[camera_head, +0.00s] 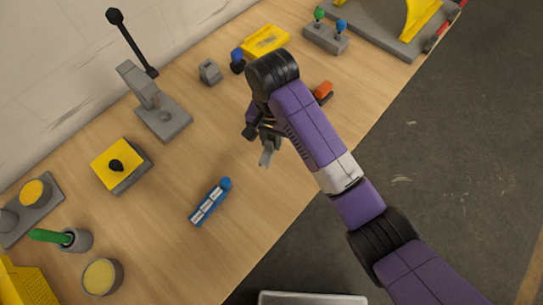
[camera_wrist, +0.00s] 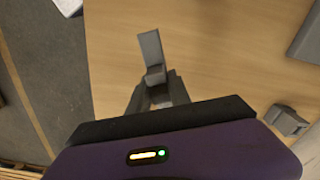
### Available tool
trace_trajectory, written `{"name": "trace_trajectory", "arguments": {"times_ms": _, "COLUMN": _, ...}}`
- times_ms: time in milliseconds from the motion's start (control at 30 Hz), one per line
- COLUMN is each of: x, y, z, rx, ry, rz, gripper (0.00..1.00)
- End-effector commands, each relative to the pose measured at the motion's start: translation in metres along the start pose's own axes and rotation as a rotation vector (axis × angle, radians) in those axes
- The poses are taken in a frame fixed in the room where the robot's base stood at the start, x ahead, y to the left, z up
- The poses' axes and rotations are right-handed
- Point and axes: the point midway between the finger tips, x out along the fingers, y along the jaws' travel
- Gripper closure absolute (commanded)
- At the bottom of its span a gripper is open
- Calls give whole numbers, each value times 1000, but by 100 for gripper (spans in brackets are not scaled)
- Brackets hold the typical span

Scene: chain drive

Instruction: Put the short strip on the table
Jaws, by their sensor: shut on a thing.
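The short strip is a small flat grey piece; it shows in the wrist view (camera_wrist: 151,48) and in the head view (camera_head: 266,156). My gripper (camera_head: 269,137) is shut on one end of it, and the fingers also show in the wrist view (camera_wrist: 158,92). The strip's free end sticks out past the fingertips. It appears to be held above the wooden table (camera_head: 255,205), near the middle of its width; the exact gap below is hard to tell. My wrist hides part of the fingers.
A blue holder with pale segments (camera_head: 209,202) lies left of my gripper. A grey stand with a lever (camera_head: 163,118), a yellow-topped block (camera_head: 120,162) and a small grey block (camera_head: 210,72) stand farther left. An orange-topped piece (camera_head: 323,91) is beside my arm. Bare table surrounds the blue holder.

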Motion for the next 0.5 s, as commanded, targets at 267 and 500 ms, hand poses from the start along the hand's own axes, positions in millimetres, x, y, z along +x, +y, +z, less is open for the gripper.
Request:
{"name": "trace_trajectory", "arguments": {"times_ms": 267, "x": 41, "y": 0, "z": -1, "rx": 1, "ry": 1, "rz": 1, "gripper": 100}}
{"name": "trace_trajectory", "arguments": {"times_ms": 500, "x": 66, "y": 1, "z": 0, "rx": 1, "ry": -1, "rz": 3, "gripper": 100}}
